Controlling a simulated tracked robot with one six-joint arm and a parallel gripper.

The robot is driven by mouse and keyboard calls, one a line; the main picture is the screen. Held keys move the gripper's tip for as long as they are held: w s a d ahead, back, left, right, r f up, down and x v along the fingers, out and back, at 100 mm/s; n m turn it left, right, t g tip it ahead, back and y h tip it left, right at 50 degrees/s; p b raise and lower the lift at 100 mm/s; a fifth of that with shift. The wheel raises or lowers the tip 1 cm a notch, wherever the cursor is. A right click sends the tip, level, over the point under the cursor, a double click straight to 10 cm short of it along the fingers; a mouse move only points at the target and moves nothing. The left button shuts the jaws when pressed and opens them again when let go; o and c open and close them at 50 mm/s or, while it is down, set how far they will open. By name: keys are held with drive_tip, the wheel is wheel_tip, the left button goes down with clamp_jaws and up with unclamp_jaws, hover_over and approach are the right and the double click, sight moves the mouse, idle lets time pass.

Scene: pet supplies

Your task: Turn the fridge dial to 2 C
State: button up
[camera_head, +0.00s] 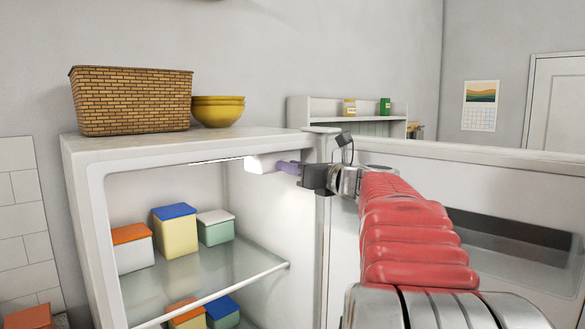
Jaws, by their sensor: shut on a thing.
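The fridge (88,190) stands open, its lit inside facing me. A white control housing (262,164) hangs under its ceiling near the right wall. My gripper (283,168) reaches in from the right at the front opening. Its purple-grey fingers are against the right end of the housing, shut on the dial there. The dial itself is hidden by the fingers, and its scale and setting cannot be read from this view.
Lidded containers (177,238) stand on the glass shelf (235,272), with more below. A wicker basket (130,100) and yellow bowls (218,112) sit on top. The open fridge door (500,180) lies behind my arm at right.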

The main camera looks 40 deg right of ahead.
drive_tip(key=shift+m, duration=0.3)
clamp_jaws()
drive_tip(key=m, duration=0.8)
drive_tip(key=shift+d+g, duration=0.1)
drive_tip(key=shift+g, duration=0.2)
drive_tip(key=o, duration=1)
unclamp_jaws()
